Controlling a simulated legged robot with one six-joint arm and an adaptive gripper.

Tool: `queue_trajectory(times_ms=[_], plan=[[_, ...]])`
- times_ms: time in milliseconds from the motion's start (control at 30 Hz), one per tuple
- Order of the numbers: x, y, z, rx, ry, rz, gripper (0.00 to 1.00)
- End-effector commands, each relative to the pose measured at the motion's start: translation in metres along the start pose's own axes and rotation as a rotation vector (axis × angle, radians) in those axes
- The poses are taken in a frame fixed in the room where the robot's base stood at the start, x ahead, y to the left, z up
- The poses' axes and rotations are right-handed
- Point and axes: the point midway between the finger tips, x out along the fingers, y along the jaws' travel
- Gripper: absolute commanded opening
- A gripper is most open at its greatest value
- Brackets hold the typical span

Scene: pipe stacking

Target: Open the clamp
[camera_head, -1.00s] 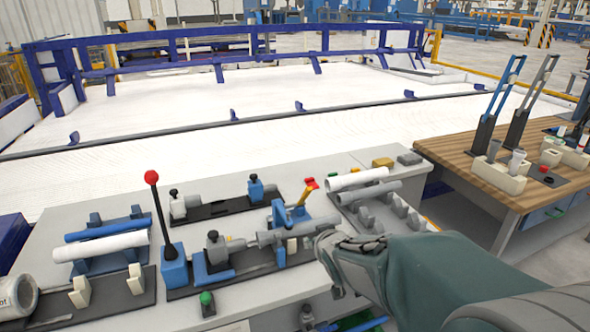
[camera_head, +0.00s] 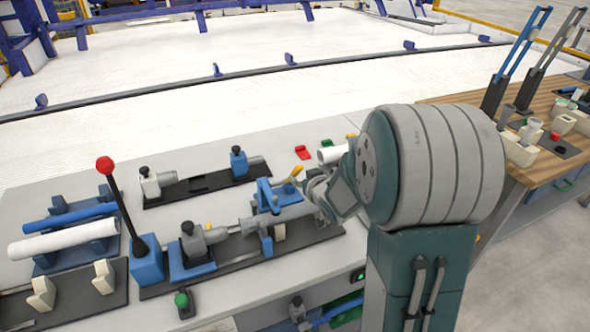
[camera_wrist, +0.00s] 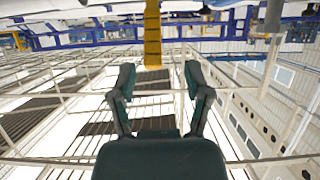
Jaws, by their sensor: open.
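The clamp (camera_head: 268,196) is a blue fixture on the bench with a yellow-tipped handle (camera_head: 291,177) that leans up and to the right.
A red-knobbed lever (camera_head: 120,205) stands left of the clamp, with a green button (camera_head: 182,300) in front. White and blue pipes (camera_head: 65,243) lie on a rack at the left. A second fixture (camera_head: 205,182) is behind. A wooden table (camera_head: 465,98) stands at the right.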

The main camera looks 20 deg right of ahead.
Motion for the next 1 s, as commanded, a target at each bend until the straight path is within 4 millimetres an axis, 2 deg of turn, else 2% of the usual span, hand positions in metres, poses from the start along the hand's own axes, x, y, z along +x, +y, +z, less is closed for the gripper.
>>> queue_trajectory(times_ms=[200, 400, 767, 800, 867, 900, 933, 1000], plan=[[0.038, 0.004, 0.001, 0.003, -0.002, 0.000, 0.63], [0.063, 0.002, 0.000, 0.000, 0.000, 0.000, 0.63], [0.070, 0.002, 0.000, 0.001, 0.000, 0.002, 0.63], [0.070, 0.002, 0.000, 0.001, 0.000, 0.002, 0.58], [0.070, 0.002, 0.000, 0.001, 0.000, 0.002, 0.32], [0.070, 0.002, 0.000, 0.001, 0.000, 0.002, 0.14], [0.070, 0.003, 0.000, 0.001, 0.000, 0.002, 0.00], [0.070, 0.002, 0.000, 0.001, 0.000, 0.001, 0.00]])
